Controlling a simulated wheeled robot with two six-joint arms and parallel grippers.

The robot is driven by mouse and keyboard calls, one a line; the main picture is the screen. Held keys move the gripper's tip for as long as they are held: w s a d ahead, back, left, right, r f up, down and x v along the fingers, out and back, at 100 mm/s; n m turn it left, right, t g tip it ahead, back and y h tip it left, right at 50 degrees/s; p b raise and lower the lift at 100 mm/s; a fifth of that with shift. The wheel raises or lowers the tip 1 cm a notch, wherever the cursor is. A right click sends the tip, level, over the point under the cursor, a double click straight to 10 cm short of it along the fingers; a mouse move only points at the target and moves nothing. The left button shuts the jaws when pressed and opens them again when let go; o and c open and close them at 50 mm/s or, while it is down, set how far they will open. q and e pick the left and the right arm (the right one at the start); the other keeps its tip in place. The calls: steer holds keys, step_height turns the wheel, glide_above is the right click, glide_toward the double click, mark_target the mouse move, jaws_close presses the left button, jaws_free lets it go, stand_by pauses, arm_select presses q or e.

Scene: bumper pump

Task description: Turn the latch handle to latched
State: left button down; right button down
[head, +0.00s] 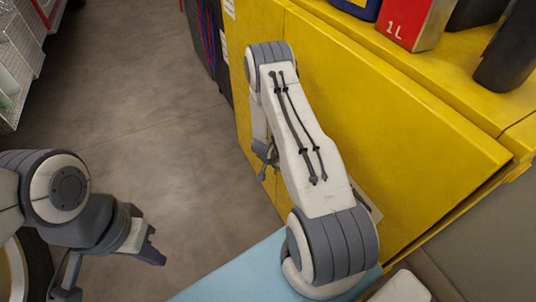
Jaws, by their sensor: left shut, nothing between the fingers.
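I cannot make out a latch handle; my right arm covers part of the yellow cabinet (400,135), whose broad door panel faces me. My left gripper (152,254) is at the lower left, over the floor and well apart from the cabinet. Its fingers are shut and empty. My right arm rises from the lower right in front of the cabinet and bends down at its far end. A small dark part of its far end, perhaps the right gripper (266,165), shows beside the cabinet's left side, mostly hidden behind the arm.
On the cabinet top stand a red can marked 1L (415,22), a dark bottle (512,50) and a blue-and-yellow container (358,7). A pale blue surface (235,275) lies at the bottom. A wire rack (18,60) stands upper left. The grey floor (150,120) between is clear.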

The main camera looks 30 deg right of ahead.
steer(key=shift+s, duration=0.2)
arm_select(q)
steer(key=shift+w+r, duration=0.4)
steer(key=shift+w, duration=0.1)
arm_select(e)
steer(key=shift+f, duration=0.1)
arm_select(q)
steer(key=shift+d, duration=0.1)
arm_select(e)
steer(key=c, duration=0.8)
jaws_free()
steer(key=shift+w, duration=0.1)
steer(key=shift+a+r, duration=0.1)
steer(key=shift+r, duration=0.35)
arm_select(q)
steer(key=shift+r+p, duration=0.75)
steer(key=shift+p, duration=0.2)
arm_select(e)
steer(key=v, duration=0.9)
steer(key=shift+a+r, duration=0.15)
steer(key=shift+r, duration=0.15)
